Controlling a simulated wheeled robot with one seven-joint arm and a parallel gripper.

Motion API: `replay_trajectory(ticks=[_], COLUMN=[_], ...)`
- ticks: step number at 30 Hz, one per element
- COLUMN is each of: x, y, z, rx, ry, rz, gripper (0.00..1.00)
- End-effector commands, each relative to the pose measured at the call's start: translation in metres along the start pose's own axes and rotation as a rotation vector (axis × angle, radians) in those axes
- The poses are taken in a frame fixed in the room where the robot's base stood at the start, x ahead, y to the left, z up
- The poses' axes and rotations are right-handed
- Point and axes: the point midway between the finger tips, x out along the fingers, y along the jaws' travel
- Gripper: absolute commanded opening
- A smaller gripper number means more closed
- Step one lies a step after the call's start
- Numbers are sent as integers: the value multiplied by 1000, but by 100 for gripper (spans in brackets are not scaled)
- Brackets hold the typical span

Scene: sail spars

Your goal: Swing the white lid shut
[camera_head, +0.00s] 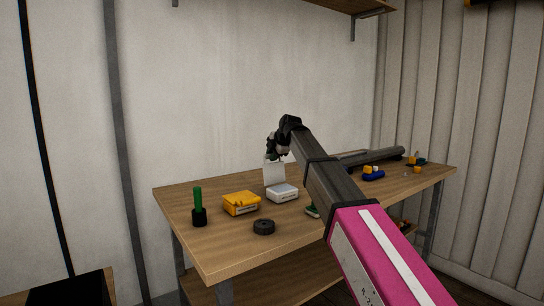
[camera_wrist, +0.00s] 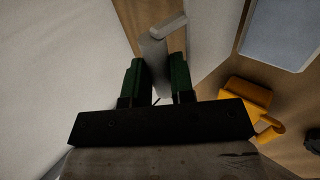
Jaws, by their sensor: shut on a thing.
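The white lid (camera_head: 274,175) stands about upright at the back of its small white box (camera_head: 283,193) on the wooden bench, so the box is open. My gripper (camera_head: 272,157) is at the lid's top edge, reaching over from the upper right. In the wrist view, my gripper's two green fingers (camera_wrist: 154,82) are closed on a thin pale part of the lid (camera_wrist: 154,55) between them. The exact contact at the fingertips is hard to make out. A pale face lies just right of the fingers in that view.
A yellow-orange case (camera_head: 241,204) sits left of the white box; it also shows in the wrist view (camera_wrist: 245,95). A green-handled tool in a black base (camera_head: 198,208) and a black disc (camera_head: 264,227) are nearby. A dark cylinder (camera_head: 385,155) lies at the back right. The wall is close behind.

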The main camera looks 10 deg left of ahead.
Motion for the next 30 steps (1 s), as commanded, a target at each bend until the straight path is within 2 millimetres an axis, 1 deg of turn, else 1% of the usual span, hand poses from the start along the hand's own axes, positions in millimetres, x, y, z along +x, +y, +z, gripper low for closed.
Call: replay_trajectory(ticks=[1, 6, 9, 20, 30], x=[-3, -15, -18, -20, -34], y=[-11, -21, -24, -24, -45], z=[-1, 0, 0, 0, -1], rx=[0, 0, 0, 0, 0], ry=[0, -1, -1, 0, 0], rz=[-16, -17, -18, -16, -15], gripper=[2, 2, 2, 2, 2])
